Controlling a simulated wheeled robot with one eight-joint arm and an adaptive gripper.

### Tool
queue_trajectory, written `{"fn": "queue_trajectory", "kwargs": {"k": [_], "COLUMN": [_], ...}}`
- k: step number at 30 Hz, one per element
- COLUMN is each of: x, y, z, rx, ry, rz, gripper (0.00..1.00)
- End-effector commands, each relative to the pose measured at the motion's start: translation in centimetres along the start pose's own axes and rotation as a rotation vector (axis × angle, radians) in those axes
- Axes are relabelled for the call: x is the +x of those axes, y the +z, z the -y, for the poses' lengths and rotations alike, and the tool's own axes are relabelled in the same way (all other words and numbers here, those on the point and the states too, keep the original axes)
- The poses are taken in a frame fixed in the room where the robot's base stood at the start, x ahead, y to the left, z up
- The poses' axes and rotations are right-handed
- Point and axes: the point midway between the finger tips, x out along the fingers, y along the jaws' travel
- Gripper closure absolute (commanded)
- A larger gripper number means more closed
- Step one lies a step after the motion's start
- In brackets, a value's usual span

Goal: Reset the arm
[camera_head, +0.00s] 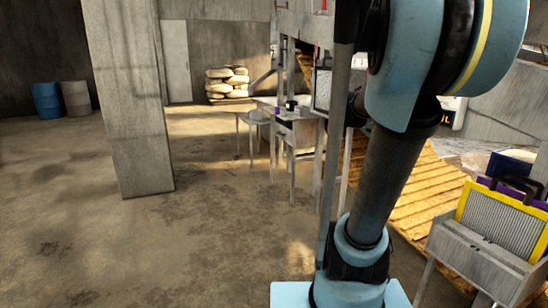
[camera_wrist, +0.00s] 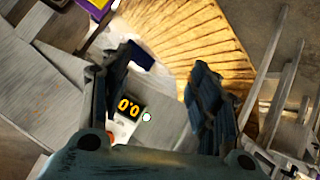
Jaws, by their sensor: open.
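My gripper (camera_wrist: 165,58) shows in the wrist view with its two dark fingers spread apart. It is open, and I see nothing held between the fingers. My blue and black arm stands upright across the right half of the head view. My gripper is not visible in the head view. Beyond the fingers in the wrist view is a device with a dark display (camera_wrist: 130,107) showing orange digits, apparently 0.0, and a round light-coloured button beside it.
A slatted wooden surface (camera_head: 425,190) lies right of my arm. A metal table (camera_head: 470,262) stands at the lower right with a yellow-framed panel (camera_head: 505,220). A concrete pillar (camera_head: 130,100), barrels (camera_head: 47,100) and stacked sacks (camera_head: 227,82) stand left and behind. Floor at left is clear.

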Motion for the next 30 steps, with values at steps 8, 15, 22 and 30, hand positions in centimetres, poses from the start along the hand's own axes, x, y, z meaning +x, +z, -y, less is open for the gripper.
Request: {"fn": "queue_trajectory", "kwargs": {"k": [8, 15, 22, 30], "x": [-3.8, -7.5, -10.2, -10.9], "y": [13.9, 25.4, 32.2, 33.8], "z": [3.3, 6.0, 7.5, 7.8], "rx": [-0.203, -0.402, -0.539, -0.574], "ry": [-0.232, -0.481, -0.665, -0.713], "rz": [0.222, 0.373, 0.447, 0.463], "gripper": [0.44, 0.44, 0.44, 0.44]}}
